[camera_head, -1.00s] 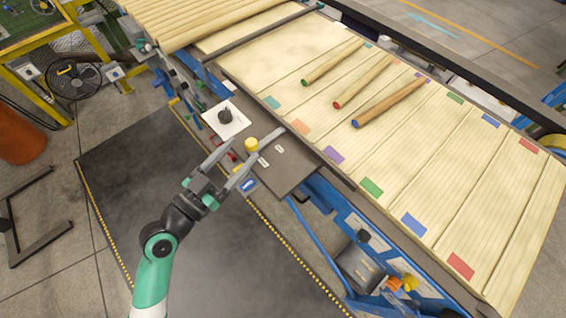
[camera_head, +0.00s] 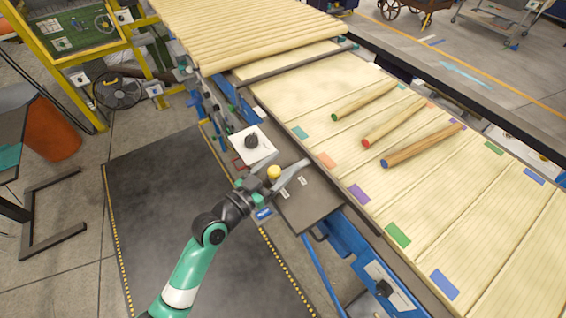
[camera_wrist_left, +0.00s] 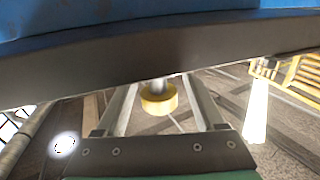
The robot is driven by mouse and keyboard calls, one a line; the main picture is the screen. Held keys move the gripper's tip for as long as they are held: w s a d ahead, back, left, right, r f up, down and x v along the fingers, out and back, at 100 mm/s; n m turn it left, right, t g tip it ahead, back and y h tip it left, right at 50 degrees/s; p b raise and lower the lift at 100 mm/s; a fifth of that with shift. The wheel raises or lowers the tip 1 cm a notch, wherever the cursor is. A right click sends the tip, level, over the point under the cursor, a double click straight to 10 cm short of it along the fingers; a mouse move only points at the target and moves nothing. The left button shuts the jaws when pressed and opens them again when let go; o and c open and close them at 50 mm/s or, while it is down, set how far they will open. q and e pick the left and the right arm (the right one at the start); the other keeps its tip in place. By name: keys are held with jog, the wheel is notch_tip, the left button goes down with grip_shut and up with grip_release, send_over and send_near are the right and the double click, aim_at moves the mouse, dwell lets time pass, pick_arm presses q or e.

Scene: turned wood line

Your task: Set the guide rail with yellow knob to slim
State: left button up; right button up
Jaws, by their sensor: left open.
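The yellow knob (camera_head: 274,172) stands by a dark plate (camera_head: 312,208) at the side of the wooden line. Two small white labels (camera_head: 302,181) on the plate are too small to read. My left gripper (camera_head: 284,172) is open at the knob, with one finger reaching over the plate. In the left wrist view, the yellow knob (camera_wrist_left: 159,98) sits between the open fingers (camera_wrist_left: 160,88), with a gap on each side. A pale stem joins it to a dark edge above. I cannot tell which setting is selected. My right gripper is out of view.
A white panel with a black knob (camera_head: 252,141) stands just beyond the yellow knob. Three turned rods (camera_head: 423,146) lie on the slatted bed, which has coloured patches. A dark bar (camera_head: 300,64) crosses the bed farther up. A dark mat (camera_head: 190,220) covers the floor.

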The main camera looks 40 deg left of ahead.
pick_arm(q)
jog(key=shift+w, duration=0.35)
jog(key=shift+c, duration=0.2)
grip_shut()
dwell(1.0)
